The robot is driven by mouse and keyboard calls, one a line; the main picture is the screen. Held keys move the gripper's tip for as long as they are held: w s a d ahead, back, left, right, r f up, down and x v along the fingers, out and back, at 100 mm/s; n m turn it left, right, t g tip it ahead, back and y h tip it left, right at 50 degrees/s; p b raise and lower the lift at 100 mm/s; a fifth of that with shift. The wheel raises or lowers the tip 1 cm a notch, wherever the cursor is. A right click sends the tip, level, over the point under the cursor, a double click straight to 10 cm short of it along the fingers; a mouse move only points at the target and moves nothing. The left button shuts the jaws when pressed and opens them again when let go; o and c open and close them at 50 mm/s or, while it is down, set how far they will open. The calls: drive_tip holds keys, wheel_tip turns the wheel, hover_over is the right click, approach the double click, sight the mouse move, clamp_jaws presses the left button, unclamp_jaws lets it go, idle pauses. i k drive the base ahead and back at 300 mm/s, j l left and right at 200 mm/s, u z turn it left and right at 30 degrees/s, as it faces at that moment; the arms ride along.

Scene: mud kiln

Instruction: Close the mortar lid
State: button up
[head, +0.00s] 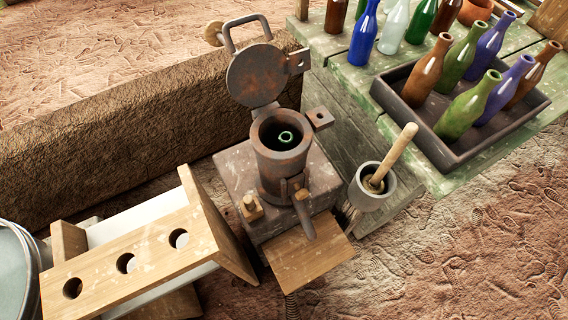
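The rusty metal mortar (279,163) stands upright on a dark square block near the middle of the head view. Its round lid (257,76) is open, swung up and back behind the rim, with a curved handle (246,30) on its far side. The mouth is uncovered, and a small green ring-shaped thing (286,137) shows inside. A lug with a hole (320,117) juts from the right of the rim. A lever-like handle (304,214) hangs at the front. My gripper is not in view.
A small cup with a wooden pestle (371,197) stands close at the right. A wooden rack with holes (140,258) is at the lower left. A dark tray (461,157) of bottles sits on the green table at the upper right. A mud wall (110,140) runs behind.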

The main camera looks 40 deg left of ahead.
sight(258, 73)
drive_tip(key=u, duration=1.4)
drive_tip(key=k, duration=0.5)
drive_tip(key=i, duration=0.5)
